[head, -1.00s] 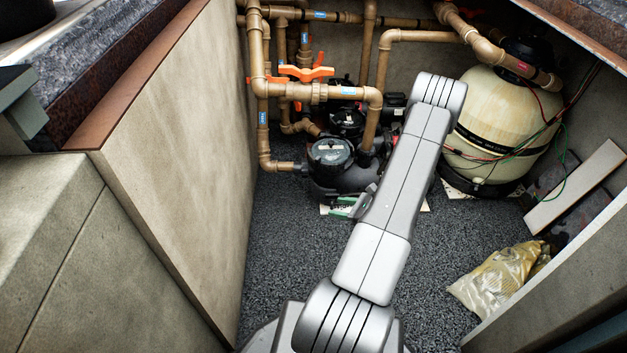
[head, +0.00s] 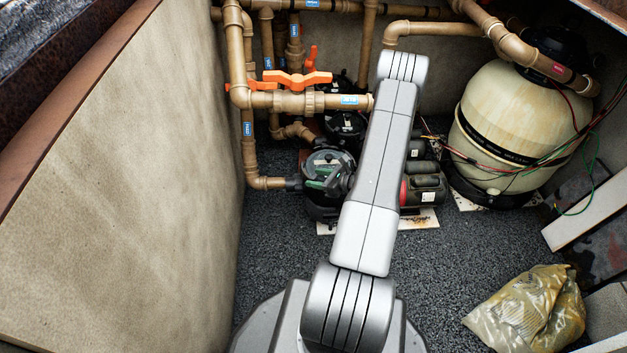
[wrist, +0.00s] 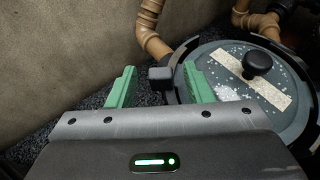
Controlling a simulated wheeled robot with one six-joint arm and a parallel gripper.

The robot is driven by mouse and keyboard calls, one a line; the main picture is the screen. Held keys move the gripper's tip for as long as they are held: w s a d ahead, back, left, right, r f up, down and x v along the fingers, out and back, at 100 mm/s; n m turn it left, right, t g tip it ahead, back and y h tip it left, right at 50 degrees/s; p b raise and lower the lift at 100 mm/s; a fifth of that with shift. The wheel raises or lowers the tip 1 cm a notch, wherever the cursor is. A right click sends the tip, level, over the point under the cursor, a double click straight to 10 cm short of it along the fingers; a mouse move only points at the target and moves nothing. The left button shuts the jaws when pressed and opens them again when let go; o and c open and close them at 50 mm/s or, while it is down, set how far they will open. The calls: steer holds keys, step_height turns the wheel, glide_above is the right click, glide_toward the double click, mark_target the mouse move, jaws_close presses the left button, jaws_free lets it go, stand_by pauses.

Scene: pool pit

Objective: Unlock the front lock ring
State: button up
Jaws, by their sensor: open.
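The front pump's lid (wrist: 232,82) is round and grey, with a pale strip and a black knob (wrist: 257,63). The dark front lock ring (wrist: 181,54) runs around it in the wrist view. A black block-like tab (wrist: 160,78) sticks out at the ring's left side. My gripper (wrist: 159,71) is open, its two green fingers on either side of this tab, apparently not closed on it. In the head view, my gripper (head: 326,178) is over the front pump and partly hides its lid and ring.
Brown pipes with an orange-handled valve (head: 297,79) stand behind and left of the pump. A concrete wall (head: 150,190) is close on the left. A tan filter tank (head: 515,125) stands at right. A crumpled bag (head: 530,308) lies on the gravel at lower right.

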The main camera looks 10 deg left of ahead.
steer(key=shift+x, duration=1)
